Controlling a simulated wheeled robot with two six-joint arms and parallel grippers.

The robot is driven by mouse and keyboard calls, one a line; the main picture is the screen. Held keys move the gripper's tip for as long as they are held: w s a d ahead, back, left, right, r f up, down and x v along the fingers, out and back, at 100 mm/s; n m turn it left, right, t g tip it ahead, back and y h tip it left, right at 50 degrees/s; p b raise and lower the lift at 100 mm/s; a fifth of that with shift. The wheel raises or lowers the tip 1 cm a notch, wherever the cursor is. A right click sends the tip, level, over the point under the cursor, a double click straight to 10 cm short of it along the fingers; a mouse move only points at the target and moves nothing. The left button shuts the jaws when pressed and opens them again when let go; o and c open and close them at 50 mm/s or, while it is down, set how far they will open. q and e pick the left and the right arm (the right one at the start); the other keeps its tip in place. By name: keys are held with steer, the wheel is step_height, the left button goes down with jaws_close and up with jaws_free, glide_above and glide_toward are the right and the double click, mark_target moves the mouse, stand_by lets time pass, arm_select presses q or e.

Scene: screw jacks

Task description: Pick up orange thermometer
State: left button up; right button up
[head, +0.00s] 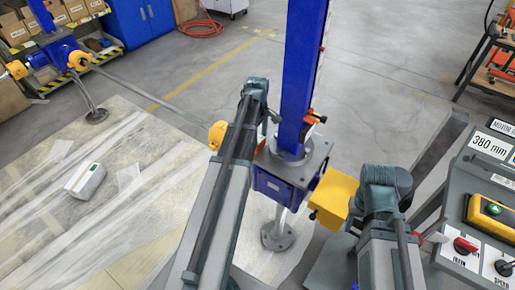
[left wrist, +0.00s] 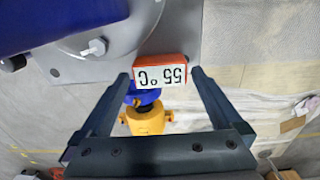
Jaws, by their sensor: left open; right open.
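The orange thermometer (left wrist: 160,74) shows in the left wrist view as a small orange-edged block with a white face reading 55 °C, upside down. It lies against the grey flange plate of the screw jack (left wrist: 180,35). My left gripper (left wrist: 161,77) is open, with one finger on each side of the thermometer and visible gaps. In the head view my left arm hides most of that gripper, beside the blue jack column (head: 302,75). My right gripper (head: 352,227) is low beside the yellow box of the jack (head: 336,193), partly hidden by my right wrist.
A control console (head: 480,215) with a 380 mm display, knobs and a yellow pendant stands at the right. Another blue jack (head: 55,52) stands at the far left. A small white box (head: 85,181) lies on the sheet-covered floor. Grey floor behind the jack is clear.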

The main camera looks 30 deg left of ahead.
arm_select(q)
step_height(320, 180, down, 3)
steer(key=shift+r+b, duration=0.15)
steer(key=shift+b, duration=0.7)
arm_select(e)
step_height(320, 180, down, 2)
steer(key=shift+f, duration=0.25)
arm_select(q)
steer(key=shift+r, duration=0.1)
steer(key=c, duration=1.4)
steer(key=shift+c, duration=0.2)
steer(key=shift+r+p, duration=0.2)
steer(key=shift+p, duration=0.1)
arm_select(e)
steer(key=shift+r, duration=0.2)
arm_select(q)
step_height(320, 180, up, 2)
steer(key=shift+r+p, duration=0.1)
steer(key=shift+p, duration=1.05)
steer(key=shift+s+d+r+p, duration=0.2)
steer(key=shift+s+r+p, duration=0.15)
steer(key=shift+r+p, duration=0.3)
steer(key=s+d+r+p, duration=0.1)
steer(key=s+d, duration=0.7)
steer(key=s, duration=0.5)
arm_select(e)
step_height(320, 180, up, 5)
steer(key=shift+f, duration=0.2)
